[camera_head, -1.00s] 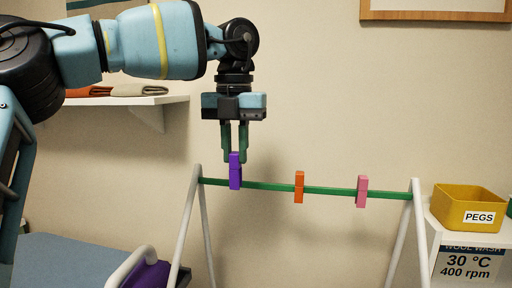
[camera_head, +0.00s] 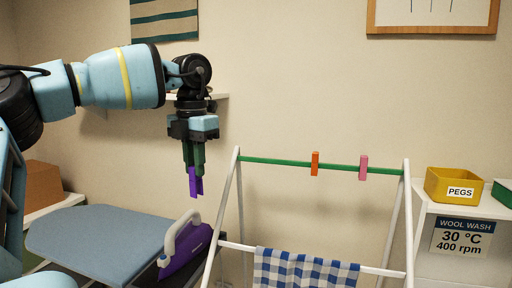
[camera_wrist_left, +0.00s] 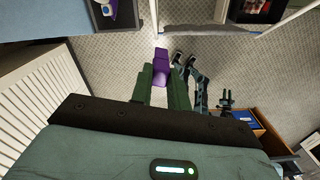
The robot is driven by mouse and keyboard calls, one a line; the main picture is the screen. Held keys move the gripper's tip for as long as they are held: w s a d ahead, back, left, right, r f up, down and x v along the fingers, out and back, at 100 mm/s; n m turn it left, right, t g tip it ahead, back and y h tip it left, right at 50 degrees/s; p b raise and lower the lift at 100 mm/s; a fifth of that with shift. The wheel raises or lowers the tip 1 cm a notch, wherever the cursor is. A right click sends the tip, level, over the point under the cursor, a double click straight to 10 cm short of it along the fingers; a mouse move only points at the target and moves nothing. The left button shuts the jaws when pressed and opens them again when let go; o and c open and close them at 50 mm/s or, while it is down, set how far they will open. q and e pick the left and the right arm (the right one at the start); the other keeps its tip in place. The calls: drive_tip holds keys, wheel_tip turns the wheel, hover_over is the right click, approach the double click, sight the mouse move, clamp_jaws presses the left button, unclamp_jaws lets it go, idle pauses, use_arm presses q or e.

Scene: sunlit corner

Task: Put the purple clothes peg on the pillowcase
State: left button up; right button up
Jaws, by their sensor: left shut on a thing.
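The purple clothes peg (camera_head: 196,186) is held upright between the fingertips of my left gripper (camera_head: 194,168), which is shut on it. The peg hangs in the air left of the drying rack, clear of it. The left wrist view also shows the peg (camera_wrist_left: 162,62) between the green fingers of my left gripper (camera_wrist_left: 160,76). A blue-and-white checked cloth (camera_head: 305,272) hangs over the rack's lower bar; I cannot tell for sure that it is the pillowcase, and its lower part is cut off.
An orange peg (camera_head: 315,164) and a pink peg (camera_head: 363,168) sit on the rack's green top rail (camera_head: 270,161). A yellow PEGS box (camera_head: 452,186) is on the right shelf.

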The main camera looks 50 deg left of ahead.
use_arm(q)
drive_tip(key=s+a+f+m, duration=0.2)
drive_tip(key=a+f+m, duration=0.1)
drive_tip(key=f, duration=0.4)
drive_tip(key=s+a+f+m, duration=0.2)
drive_tip(key=a+f+m, duration=0.15)
drive_tip(key=f, duration=0.35)
drive_tip(key=w+d+f+m, duration=0.1)
drive_tip(key=d+f+m, duration=0.55)
drive_tip(key=f, duration=0.35)
drive_tip(key=w+d+f+m, duration=0.1)
drive_tip(key=w+d+m, duration=0.2)
drive_tip(key=d+m, duration=0.5)
drive_tip(key=w+d+f+m, duration=0.2)
drive_tip(key=w+d+m, duration=0.2)
drive_tip(key=d+m, duration=0.5)
drive_tip(key=w+d+f+m, duration=0.1)
drive_tip(key=w+d+m, duration=0.2)
drive_tip(key=d+m, duration=0.5)
drive_tip(key=d, duration=0.6)
drive_tip(key=shift+w+f+m, duration=0.2)
drive_tip(key=shift+f+m, duration=0.2)
